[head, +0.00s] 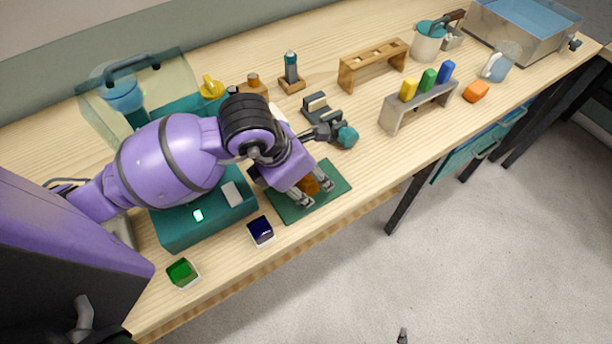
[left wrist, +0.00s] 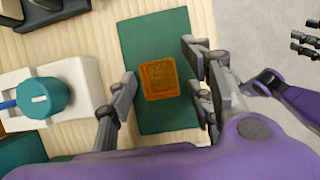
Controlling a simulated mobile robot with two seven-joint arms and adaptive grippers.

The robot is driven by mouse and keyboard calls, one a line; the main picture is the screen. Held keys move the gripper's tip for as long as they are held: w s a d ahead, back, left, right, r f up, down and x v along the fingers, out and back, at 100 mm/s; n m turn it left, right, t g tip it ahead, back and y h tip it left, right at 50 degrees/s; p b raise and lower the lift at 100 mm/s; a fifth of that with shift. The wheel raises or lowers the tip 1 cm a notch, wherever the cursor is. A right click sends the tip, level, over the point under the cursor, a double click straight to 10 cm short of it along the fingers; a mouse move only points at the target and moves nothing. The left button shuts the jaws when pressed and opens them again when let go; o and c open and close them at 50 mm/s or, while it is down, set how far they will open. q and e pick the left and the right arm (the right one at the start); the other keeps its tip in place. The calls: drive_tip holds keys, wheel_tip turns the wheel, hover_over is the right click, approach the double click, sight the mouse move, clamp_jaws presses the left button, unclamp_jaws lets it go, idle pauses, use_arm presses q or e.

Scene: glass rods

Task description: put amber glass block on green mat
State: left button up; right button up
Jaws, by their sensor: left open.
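The amber glass block (left wrist: 159,79) is a small orange translucent cube. It sits on the green mat (left wrist: 152,35), toward the mat's left edge in the left wrist view. In the head view the amber block (head: 310,184) shows partly between my left gripper's fingers, over the green mat (head: 338,181). My left gripper (head: 314,192) is open, its fingers apart on either side of the block; gaps show beside the block in the left wrist view. Dark fingertips at the right edge of the left wrist view look like my right gripper (left wrist: 305,38); its opening is unclear.
A dark blue block (head: 260,232) and a green block (head: 182,273) lie near the bench's front edge. A teal device (head: 180,232) stands left of the mat. A teal knob (head: 347,136) is behind it. A grey rack (head: 395,122) stands farther right.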

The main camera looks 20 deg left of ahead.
use_arm(q)
drive_tip(key=shift+r, duration=0.1)
drive_tip(key=shift+r, duration=0.3)
drive_tip(key=p+v, duration=0.2)
drive_tip(key=v, duration=0.9)
drive_tip(key=shift+s+r, duration=0.2)
use_arm(e)
drive_tip(key=shift+w+a+r, duration=0.2)
drive_tip(key=shift+a+r, duration=0.2)
drive_tip(key=shift+r, duration=0.4)
